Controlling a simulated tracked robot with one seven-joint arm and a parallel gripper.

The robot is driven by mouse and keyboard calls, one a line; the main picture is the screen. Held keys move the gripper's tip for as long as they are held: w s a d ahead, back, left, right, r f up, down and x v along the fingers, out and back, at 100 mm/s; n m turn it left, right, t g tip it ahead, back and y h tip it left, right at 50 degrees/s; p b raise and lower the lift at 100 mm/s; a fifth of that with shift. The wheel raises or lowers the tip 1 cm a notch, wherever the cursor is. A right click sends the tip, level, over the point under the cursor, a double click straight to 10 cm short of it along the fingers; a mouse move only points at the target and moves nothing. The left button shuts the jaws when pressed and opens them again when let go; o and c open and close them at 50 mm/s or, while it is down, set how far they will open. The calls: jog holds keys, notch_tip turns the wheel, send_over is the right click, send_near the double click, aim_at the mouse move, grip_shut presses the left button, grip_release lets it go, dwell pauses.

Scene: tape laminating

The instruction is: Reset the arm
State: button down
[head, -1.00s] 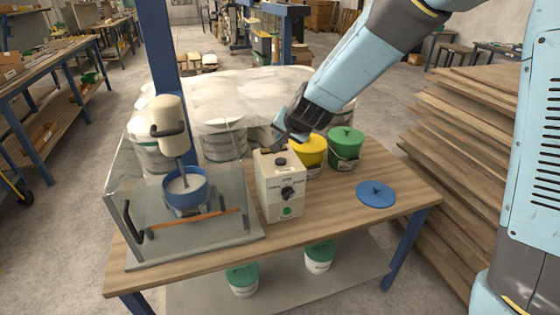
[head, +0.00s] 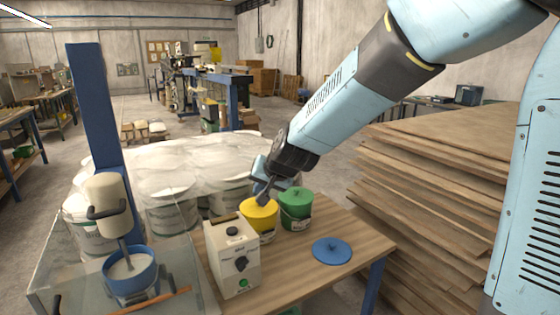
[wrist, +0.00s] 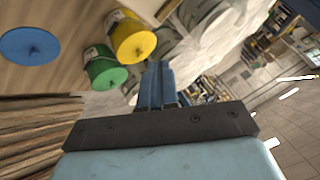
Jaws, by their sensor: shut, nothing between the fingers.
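My gripper (head: 262,201) is shut and empty. In the head view its tip appears in front of or just above the yellow-lidded bucket (head: 258,215); I cannot tell the gap. In the wrist view my gripper (wrist: 155,72) points away from the camera, and the yellow bucket (wrist: 133,38) and the green bucket (wrist: 107,72) show beyond it to the left. In the head view the green-lidded bucket (head: 296,208) stands just right of the yellow one.
Wrapped buckets (head: 170,180) stand behind. Stacked boards (head: 440,170) stand close at the right.

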jog(key=s+d+r+n+h, duration=0.1)
jog(key=s+d+r, duration=0.35)
jog(key=d, duration=0.45)
jog(key=s+d+r+h, duration=0.1)
jog(key=s+d+r, duration=0.2)
jog(key=s+d, duration=0.5)
jog(key=s+d+g+h, duration=0.1)
jog(key=s+d+h, duration=0.2)
jog(key=s+d, duration=0.8)
jog(key=shift+d+r+m, duration=0.3)
jog(key=shift+d+r, duration=0.1)
jog(key=shift+d, duration=0.75)
